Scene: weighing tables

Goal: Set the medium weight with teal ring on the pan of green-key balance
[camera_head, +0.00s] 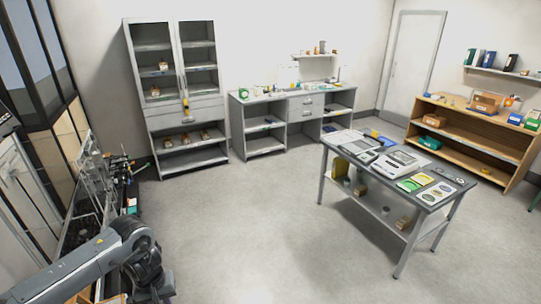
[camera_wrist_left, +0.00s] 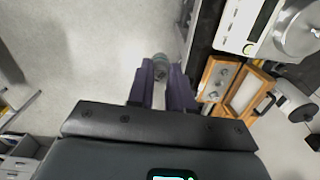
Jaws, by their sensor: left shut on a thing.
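In the left wrist view my left gripper (camera_wrist_left: 160,82) is shut on a small grey metal weight (camera_wrist_left: 160,62) with a teal-tinted band, held at the fingertips over the floor. A white balance (camera_wrist_left: 240,25) with a dark display and a small round greenish key is at the top right of that view. Its round metal pan (camera_wrist_left: 300,32) is partly cut off by the frame edge, with a knob-like metal shape on it. The gripper is left of the balance and apart from it. In the head view my left arm reaches in at lower left; its fingers cannot be made out. My right gripper is not in view.
In the left wrist view an open wooden case (camera_wrist_left: 209,94) and a metal dumbbell-like piece (camera_wrist_left: 298,108) lie on the dark bench near the balance. In the head view a grey table (camera_head: 432,203) with white devices stands at right. The middle floor is clear.

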